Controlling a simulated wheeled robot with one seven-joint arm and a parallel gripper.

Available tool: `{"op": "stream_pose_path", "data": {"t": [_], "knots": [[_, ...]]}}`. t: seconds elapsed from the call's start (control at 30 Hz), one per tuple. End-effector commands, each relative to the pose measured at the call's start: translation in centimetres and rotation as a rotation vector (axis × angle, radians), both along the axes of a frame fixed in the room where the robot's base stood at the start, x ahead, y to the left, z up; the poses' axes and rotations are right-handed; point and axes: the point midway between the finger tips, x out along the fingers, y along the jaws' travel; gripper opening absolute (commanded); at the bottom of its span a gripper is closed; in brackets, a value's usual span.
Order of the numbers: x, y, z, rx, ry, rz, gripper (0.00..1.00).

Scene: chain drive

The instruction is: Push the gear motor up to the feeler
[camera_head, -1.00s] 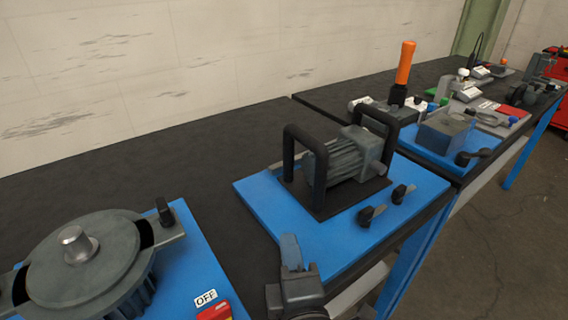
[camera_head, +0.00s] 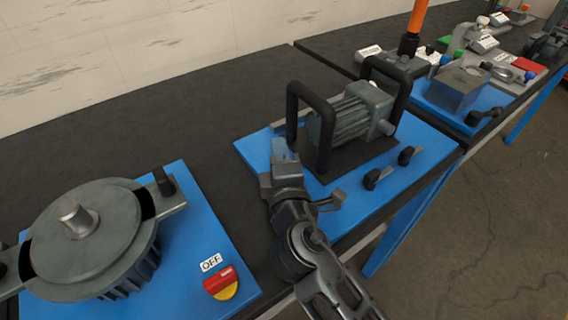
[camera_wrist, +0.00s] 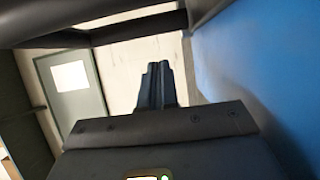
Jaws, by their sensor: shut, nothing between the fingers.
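The gear motor (camera_head: 345,118) is a grey ribbed cylinder with a box-like gearhead. It sits on a dark carriage plate (camera_head: 365,153) between two black arched handles, above a blue base plate (camera_head: 255,153). My gripper (camera_head: 285,150) is shut and empty at the left end of the motor, just left of the near handle (camera_head: 322,150). I cannot tell whether it touches the handle. In the wrist view its closed fingers (camera_wrist: 155,85) show with nothing between them, and a black bar (camera_wrist: 110,25) crosses above. I cannot make out the feeler for certain.
Two black clamp levers (camera_head: 376,178) stand on the front of the blue plate. A large round grey housing (camera_head: 95,235) and a red-yellow OFF switch (camera_head: 222,284) lie at left. Another blue station with a grey block (camera_head: 455,88) is at right. The dark bench behind is clear.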

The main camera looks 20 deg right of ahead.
Motion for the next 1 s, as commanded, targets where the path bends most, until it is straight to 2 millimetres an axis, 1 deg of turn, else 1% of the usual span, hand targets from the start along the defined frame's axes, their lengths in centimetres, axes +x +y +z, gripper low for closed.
{"op": "stream_pose_path", "data": {"t": [0.03, 0.1, 0.3, 0.77, 0.9, 1.0], "knots": [[0.8, -0.4, 0.3, 0.0, 0.001, -0.003, 0.0], [1.3, -1.5, 0.3, -0.001, 0.001, -0.004, 0.0], [2.5, -2.9, 0.1, 0.001, 0.0, -0.001, 0.0], [2.8, -3.4, 0.0, 0.0, 0.0, -0.001, 0.0], [3.6, -4.6, 0.1, 0.0, 0.0, -0.004, 0.0], [3.9, -4.9, 0.0, 0.0, -0.001, -0.003, 0.0]]}}
